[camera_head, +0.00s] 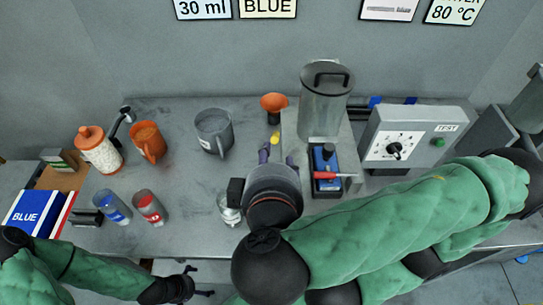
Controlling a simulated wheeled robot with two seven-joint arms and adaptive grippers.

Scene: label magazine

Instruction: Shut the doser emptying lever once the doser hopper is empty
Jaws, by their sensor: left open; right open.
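The doser looks to be the grey stand (292,125) at centre, with a tall clear grey hopper (324,112) under a dark lid with a handle. I cannot tell from here whether the hopper is empty. A small yellow piece (274,138) shows at the stand's left side; it may be the emptying lever, and its position is unclear. My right gripper (278,153) is open just in front of the yellow piece, with its wrist hiding the area below. Contact cannot be told. My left gripper (200,281) is open and empty, low in front of the bench edge.
A blue device (323,160) with a red handle (333,176) stands right of my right gripper. An orange funnel (273,102), grey mug (214,132), orange mug (148,141), orange-lidded jar (99,150) and two small cans stand left. A control box (410,140) stands right.

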